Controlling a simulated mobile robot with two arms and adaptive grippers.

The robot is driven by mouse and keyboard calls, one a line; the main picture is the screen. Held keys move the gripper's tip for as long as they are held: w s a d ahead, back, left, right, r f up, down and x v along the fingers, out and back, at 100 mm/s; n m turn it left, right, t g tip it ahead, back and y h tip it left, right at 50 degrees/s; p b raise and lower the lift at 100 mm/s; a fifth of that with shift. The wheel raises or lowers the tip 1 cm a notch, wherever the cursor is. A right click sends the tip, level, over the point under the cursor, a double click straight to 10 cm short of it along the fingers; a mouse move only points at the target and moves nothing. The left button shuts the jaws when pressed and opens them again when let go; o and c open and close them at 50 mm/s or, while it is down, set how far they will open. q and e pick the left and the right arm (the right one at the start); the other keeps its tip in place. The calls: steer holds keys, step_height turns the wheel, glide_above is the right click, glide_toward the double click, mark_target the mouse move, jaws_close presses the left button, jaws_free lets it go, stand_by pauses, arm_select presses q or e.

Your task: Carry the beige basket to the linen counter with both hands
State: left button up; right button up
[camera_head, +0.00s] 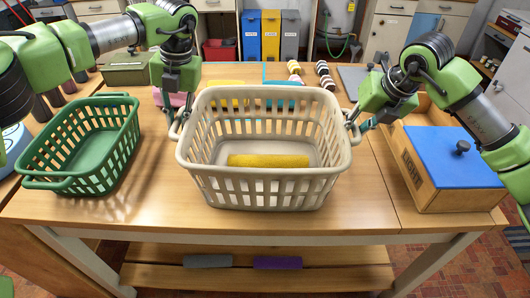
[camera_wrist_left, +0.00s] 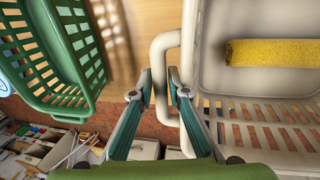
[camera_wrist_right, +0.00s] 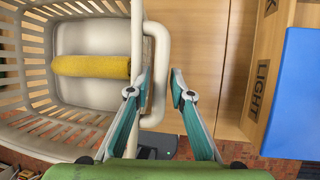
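The beige basket (camera_head: 262,192) is upright over the middle of the wooden table, with a rolled yellow cloth (camera_head: 268,160) in it. I cannot tell whether the basket's bottom touches the table. I cannot identify the linen counter.
A green basket (camera_head: 62,132) stands at the left of the table (camera_head: 350,215). A wooden box with a blue lid (camera_head: 455,155) stands at the right. Striped rolls (camera_head: 325,75) and a pink item lie behind. Blue, yellow and grey bins (camera_head: 270,35) stand at the back.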

arm_select(q)
jaws_close()
arm_select(e)
jaws_close()
arm_select(q)
steer(key=shift+r, duration=0.1)
arm_select(e)
steer(key=shift+r, duration=0.15)
